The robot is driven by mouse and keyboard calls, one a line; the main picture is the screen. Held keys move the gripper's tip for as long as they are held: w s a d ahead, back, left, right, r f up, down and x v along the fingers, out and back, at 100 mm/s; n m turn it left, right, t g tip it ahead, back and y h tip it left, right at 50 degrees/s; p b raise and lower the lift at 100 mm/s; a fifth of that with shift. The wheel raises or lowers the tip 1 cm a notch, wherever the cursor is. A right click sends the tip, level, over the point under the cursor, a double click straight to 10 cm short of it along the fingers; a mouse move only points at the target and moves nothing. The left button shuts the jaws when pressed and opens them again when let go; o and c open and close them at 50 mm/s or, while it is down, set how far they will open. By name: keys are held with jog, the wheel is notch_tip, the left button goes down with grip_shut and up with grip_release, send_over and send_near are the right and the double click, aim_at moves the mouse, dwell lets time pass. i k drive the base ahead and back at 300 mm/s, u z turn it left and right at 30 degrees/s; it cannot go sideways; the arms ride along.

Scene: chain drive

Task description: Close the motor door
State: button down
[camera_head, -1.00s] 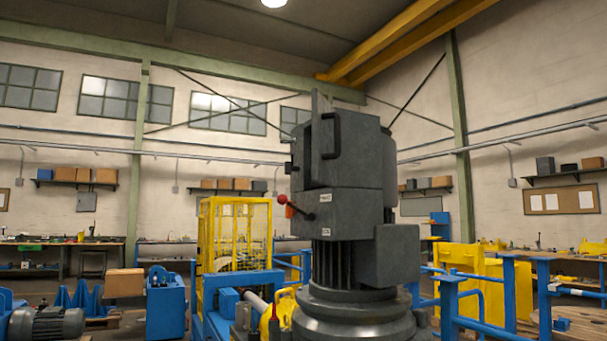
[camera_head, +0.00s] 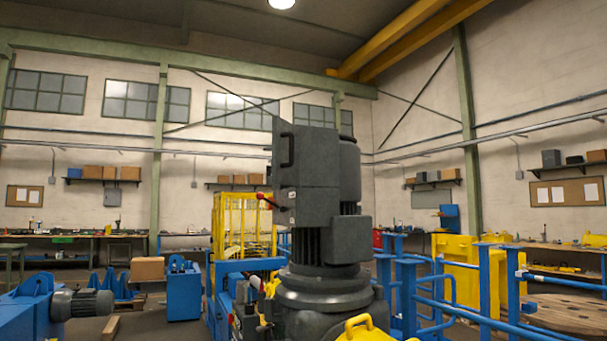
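The dark grey motor (camera_head: 335,190) stands upright on a round stepped base, right of the middle of the view. Its door (camera_head: 277,150) shows at the upper left of the housing as a grey panel with a slanted top rising toward the left edge. A black handle (camera_head: 288,150) is on this side. The door seems to stand out from the housing, but I cannot tell how far it is open. A lever with a red knob (camera_head: 262,197) sticks out to the left below it. My gripper is not in view, and nothing touches the door in this view.
Blue railings (camera_head: 485,290) and a yellow block (camera_head: 455,260) stand to the right. A yellow cage (camera_head: 243,228) and blue machinery (camera_head: 245,266) are behind left. A blue machine with a grey motor (camera_head: 82,304) is at the lower left. A yellow part (camera_head: 362,328) is in front.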

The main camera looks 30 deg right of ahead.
aim_at(286, 135)
jog(key=u, duration=0.05)
jog(key=k, duration=0.15)
jog(key=z, duration=0.85)
